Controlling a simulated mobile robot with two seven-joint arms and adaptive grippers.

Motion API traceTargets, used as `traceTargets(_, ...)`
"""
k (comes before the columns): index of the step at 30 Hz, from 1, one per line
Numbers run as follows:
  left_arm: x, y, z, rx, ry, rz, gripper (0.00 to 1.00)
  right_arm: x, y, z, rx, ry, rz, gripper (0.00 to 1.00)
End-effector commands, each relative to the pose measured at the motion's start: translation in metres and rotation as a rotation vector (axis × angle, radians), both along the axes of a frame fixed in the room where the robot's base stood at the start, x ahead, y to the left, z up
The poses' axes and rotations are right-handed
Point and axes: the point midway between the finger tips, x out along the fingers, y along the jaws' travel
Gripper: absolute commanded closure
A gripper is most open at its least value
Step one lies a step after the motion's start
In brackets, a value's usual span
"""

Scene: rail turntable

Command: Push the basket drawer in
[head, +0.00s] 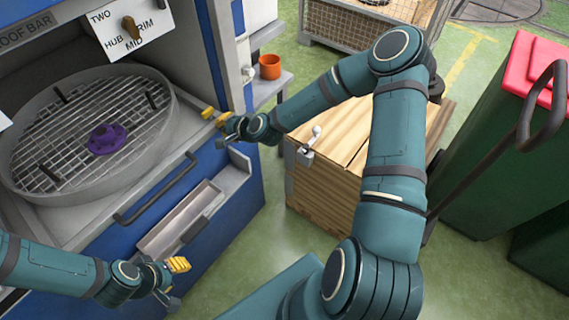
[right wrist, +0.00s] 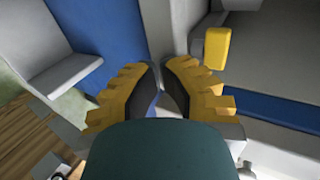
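A round grey basket (head: 165,122) with a mesh floor sits in the opening of a blue and grey machine. A purple knobbed piece (head: 107,139) rests at its middle. A dark bar handle (head: 155,190) runs along the blue front below the basket. How far the drawer stands out is hard to tell. My right gripper (head: 218,117) is at the right edge of the opening, right of the basket. In the right wrist view its fingers (right wrist: 160,72) are nearly together with nothing between them. A yellow block (right wrist: 217,48) is beside them. My left gripper (head: 176,281) is low, in front of the machine.
A grey open trough (head: 180,218) is on the machine front below the handle. An orange cup (head: 270,66) stands on a side shelf (head: 272,88). A wooden crate (head: 325,198) is right of the machine. Green bins with a red lid (head: 518,65) stand far right. Green floor lies between.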

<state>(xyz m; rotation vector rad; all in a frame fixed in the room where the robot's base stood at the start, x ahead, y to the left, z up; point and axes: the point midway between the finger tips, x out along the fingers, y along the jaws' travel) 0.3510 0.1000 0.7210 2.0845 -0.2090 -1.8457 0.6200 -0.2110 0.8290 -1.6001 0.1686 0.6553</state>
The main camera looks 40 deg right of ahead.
Motion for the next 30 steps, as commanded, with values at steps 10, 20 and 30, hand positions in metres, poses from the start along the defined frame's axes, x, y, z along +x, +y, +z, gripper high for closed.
traceTargets(10,0.001,0.000,-0.004,0.000,-0.002,0.000,0.58,0.017,0.006,0.000,0.000,-0.001,0.000,1.00)
traceTargets(20,0.001,0.000,-0.004,0.000,-0.002,0.001,0.58,0.018,0.006,0.000,0.000,-0.001,-0.001,1.00)
traceTargets(30,0.001,0.000,-0.007,0.000,-0.003,0.001,0.58,0.020,0.006,0.000,-0.001,-0.001,0.002,1.00)
